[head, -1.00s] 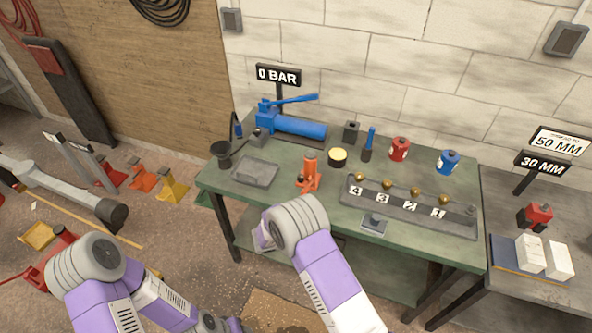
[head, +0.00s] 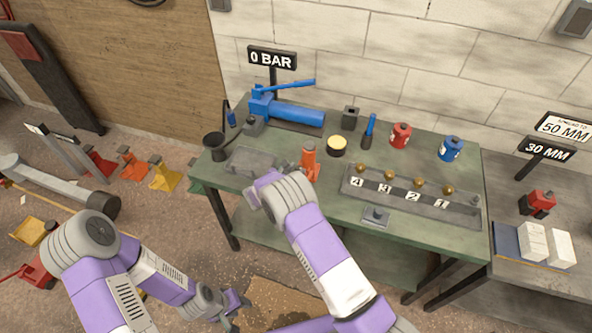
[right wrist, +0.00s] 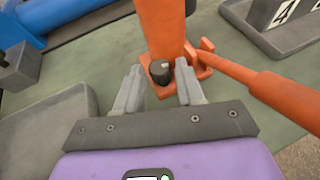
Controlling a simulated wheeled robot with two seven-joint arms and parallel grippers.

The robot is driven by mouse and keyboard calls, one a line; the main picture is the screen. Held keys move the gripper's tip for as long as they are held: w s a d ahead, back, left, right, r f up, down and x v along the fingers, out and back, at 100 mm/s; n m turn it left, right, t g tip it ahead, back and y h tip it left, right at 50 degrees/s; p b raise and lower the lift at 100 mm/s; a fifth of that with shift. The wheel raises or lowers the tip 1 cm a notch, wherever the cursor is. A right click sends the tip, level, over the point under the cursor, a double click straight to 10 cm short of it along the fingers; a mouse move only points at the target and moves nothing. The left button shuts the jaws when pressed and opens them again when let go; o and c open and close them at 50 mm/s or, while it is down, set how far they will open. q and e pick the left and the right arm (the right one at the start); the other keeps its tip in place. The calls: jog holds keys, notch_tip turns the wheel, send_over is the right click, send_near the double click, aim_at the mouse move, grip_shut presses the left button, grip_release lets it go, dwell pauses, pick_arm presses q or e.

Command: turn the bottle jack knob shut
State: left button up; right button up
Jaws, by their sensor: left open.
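The orange bottle jack (head: 309,158) stands upright on the green bench; its lower part is partly covered by my right arm in the head view. The right wrist view shows its body (right wrist: 163,28), its base and a small black knob (right wrist: 160,72) low on the near side. My right gripper (right wrist: 159,88) is open, with its fingertips on either side of the knob and a visible gap to each; I cannot tell if they reach fully past it. In the head view my right gripper (head: 262,183) is at the jack's left. My left gripper (head: 238,304) is open and empty, low in front of the bench.
A grey tray (head: 236,168) lies left of the jack. A numbered rack with brass knobs (head: 350,190) is at its right. The blue pump (head: 297,114) stands behind, under a 0 BAR sign (head: 272,58). The jack's orange handle (right wrist: 270,92) sticks out right of my right gripper.

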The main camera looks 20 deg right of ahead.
jog(key=shift+w+d+f, duration=0.15)
jog(key=shift+w+d, duration=0.1)
jog(key=shift+d, duration=0.1)
jog(key=shift+c, duration=0.5)
grip_shut()
jog(key=m+g+b, duration=0.1)
jog(key=b, duration=0.1)
jog(key=m+g+h+b, duration=0.1)
jog(key=g+b, duration=0.1)
jog(key=b, duration=0.1)
jog(key=m+g+h+b, duration=0.1)
jog(key=m+b, duration=0.1)
jog(key=b, duration=0.1)
jog(key=shift+w+a+f, duration=0.1)
jog(key=shift+w+f, duration=0.05)
jog(key=shift+w, duration=0.25)
jog(key=shift+m+g+h+b, duration=0.3)
jog(key=shift+g+b, duration=0.2)
jog(key=shift+b, duration=0.1)
jog(key=shift+r, duration=0.2)
jog(key=shift+s, duration=0.1)
jog(key=shift+o, duration=0.5)
grip_release()
jog(key=shift+a, duration=0.1)
